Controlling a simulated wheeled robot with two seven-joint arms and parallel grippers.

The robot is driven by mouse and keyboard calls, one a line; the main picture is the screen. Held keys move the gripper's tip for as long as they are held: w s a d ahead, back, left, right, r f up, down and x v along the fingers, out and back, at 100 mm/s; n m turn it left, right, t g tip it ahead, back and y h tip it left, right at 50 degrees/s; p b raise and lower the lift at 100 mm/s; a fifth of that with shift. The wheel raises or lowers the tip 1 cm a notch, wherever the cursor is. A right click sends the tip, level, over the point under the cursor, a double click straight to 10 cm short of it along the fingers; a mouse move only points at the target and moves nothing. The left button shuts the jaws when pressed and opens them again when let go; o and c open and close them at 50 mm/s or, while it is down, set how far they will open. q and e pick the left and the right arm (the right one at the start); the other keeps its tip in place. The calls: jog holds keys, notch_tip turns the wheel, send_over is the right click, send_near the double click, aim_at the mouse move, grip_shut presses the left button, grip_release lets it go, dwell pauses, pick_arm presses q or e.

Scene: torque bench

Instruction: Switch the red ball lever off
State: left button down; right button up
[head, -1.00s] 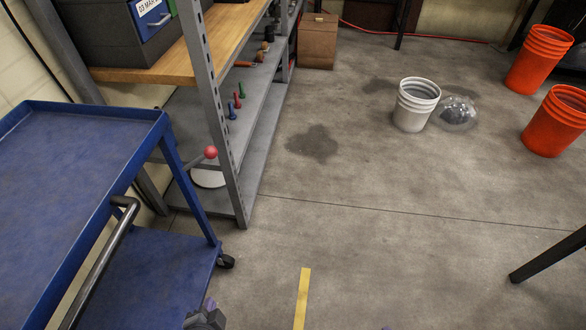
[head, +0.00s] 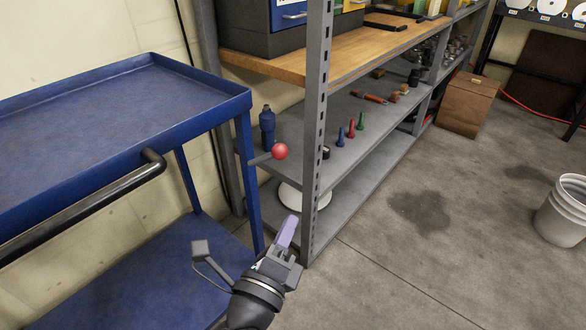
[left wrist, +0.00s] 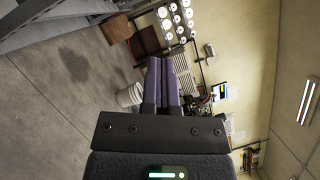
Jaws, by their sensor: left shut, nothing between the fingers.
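The red ball (head: 280,151) sits on the end of a short grey lever (head: 261,159) beside the metal shelf's near post in the head view. The lever points roughly sideways; what it is mounted on is hidden by the blue cart. My left gripper (head: 287,232) is below the ball, in front of the shelf, apart from the lever. Its purple fingers are together and empty; they also show in the left wrist view (left wrist: 162,82), pointing out over the room. The ball is not in the left wrist view. My right gripper is not in view.
A blue cart (head: 120,92) with a black handle (head: 90,208) stands at the left. The shelf's near post (head: 316,130) rises right of the ball. A blue bottle (head: 267,126) and small tools stand on the shelf. Floor to the right is open, with a white bucket (head: 562,215).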

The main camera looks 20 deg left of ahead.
aim_at(283, 157)
pick_arm(q)
jog(key=w+a+r+p, duration=0.2)
jog(key=w+a+r, duration=0.1)
jog(key=w, duration=0.6)
jog(key=shift+w+r, duration=0.15)
jog(key=shift+r, duration=0.05)
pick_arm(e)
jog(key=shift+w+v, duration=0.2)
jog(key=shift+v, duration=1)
pick_arm(q)
jog(key=shift+a+r, duration=0.1)
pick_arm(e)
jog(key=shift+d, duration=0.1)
